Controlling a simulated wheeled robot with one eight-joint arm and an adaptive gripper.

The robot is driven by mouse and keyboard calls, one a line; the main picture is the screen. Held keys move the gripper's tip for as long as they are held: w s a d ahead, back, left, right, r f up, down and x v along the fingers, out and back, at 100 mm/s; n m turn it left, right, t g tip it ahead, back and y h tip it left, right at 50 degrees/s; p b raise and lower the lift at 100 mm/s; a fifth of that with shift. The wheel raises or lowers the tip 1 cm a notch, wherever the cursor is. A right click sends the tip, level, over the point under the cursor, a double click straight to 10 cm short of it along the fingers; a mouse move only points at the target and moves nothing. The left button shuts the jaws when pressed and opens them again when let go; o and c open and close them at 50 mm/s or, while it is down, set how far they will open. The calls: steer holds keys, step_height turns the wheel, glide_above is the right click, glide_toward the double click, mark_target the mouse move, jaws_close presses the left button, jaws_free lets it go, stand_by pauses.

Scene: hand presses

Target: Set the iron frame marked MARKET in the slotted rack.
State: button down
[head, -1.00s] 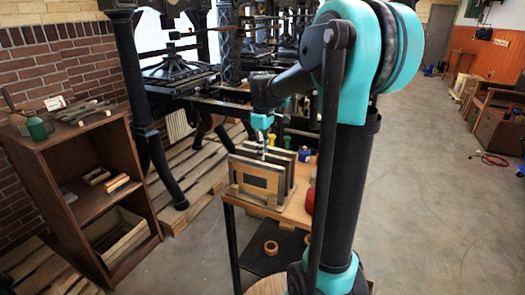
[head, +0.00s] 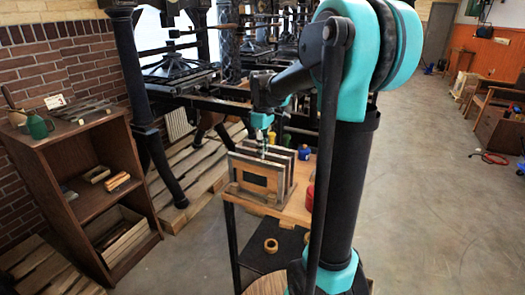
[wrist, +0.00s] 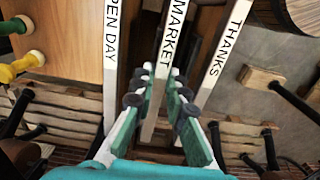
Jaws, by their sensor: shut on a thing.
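The iron frame marked MARKET (wrist: 170,45) is between my gripper's fingers (wrist: 160,95) in the wrist view. It stands between a frame marked OPEN DAY (wrist: 110,50) on its left and one marked THANKS (wrist: 225,55) on its right, roughly parallel to both with gaps between. In the head view my gripper (head: 266,150) is over the slotted rack (head: 258,206), where upright frames stand close together. The nearest frame (head: 257,180) has a dark panel and partly hides the others. The MARKET frame's lower edge is hidden, so I cannot tell whether it rests in its slot.
The rack stands on a wooden table (head: 298,206). A red item (head: 310,198), a blue item (head: 304,152) and a yellow item (head: 286,138) are on or near its right and far sides. A brown shelf (head: 95,205) is at left. Open floor lies at right.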

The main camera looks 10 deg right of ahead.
steer(key=shift+s+f, duration=0.1)
steer(key=shift+f, duration=0.05)
steer(key=c, duration=1.4)
jaws_free()
steer(key=shift+c, duration=0.2)
steer(key=shift+o, duration=0.4)
steer(key=shift+r, duration=2.2)
steer(key=shift+r, duration=0.15)
steer(key=shift+r, duration=1.95)
